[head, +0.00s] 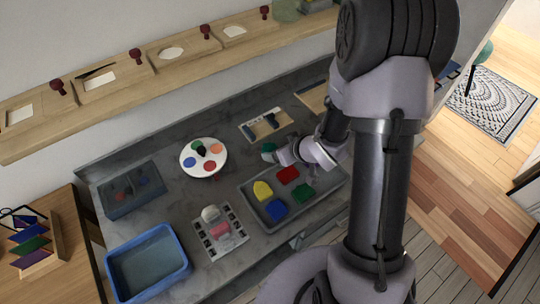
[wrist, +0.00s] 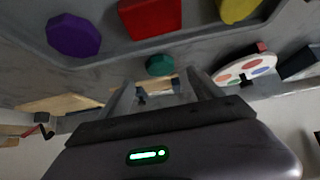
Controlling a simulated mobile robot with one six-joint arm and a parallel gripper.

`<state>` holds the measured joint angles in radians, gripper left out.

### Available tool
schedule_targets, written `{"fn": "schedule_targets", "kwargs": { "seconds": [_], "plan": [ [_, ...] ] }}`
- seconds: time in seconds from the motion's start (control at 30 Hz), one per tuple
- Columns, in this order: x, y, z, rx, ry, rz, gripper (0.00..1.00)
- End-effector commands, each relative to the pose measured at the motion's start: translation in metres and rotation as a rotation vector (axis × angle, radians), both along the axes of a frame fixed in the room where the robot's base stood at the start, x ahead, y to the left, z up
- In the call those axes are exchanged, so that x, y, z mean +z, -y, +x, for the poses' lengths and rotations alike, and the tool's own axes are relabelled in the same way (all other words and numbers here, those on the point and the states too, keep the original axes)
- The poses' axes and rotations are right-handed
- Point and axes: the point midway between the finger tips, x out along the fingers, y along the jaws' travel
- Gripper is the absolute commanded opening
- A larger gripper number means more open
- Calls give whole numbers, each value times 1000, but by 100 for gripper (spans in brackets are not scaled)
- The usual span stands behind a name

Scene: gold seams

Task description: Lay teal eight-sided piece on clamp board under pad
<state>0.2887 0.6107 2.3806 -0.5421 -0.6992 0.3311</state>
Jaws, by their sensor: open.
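The teal eight-sided piece (wrist: 160,65) shows in the wrist view just beyond and between my fingertips; a small teal shape (head: 268,147) shows in the head view beside my gripper (head: 279,152). My gripper (wrist: 159,78) is open, with a finger on each side of the piece; I cannot tell whether they touch it. A pale board with dark squares along its edges (head: 238,240), which looks like the clamp board, lies at the front of the counter. A pink pad-like block (head: 220,230) and a white rounded part (head: 210,213) are on it.
A grey tray (head: 253,207) holds yellow, red, blue and green pieces. A round paint palette (head: 188,163) lies left of my gripper. A pale frame (head: 246,127) lies behind it. A blue bin (head: 180,276) stands at front left, a dark container (head: 125,208) behind it.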

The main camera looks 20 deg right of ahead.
Motion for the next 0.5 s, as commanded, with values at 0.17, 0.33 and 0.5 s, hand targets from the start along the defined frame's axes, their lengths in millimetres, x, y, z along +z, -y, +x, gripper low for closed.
{"fn": "schedule_targets", "kwargs": {
  "seconds": [0.17, 0.33, 0.5],
  "plan": [
    [-25, -7, 19, 2, 0, -1, 75],
    [-41, -13, 36, -1, 0, 0, 75],
    [-41, -13, 38, -1, -1, 0, 75]
  ]
}}
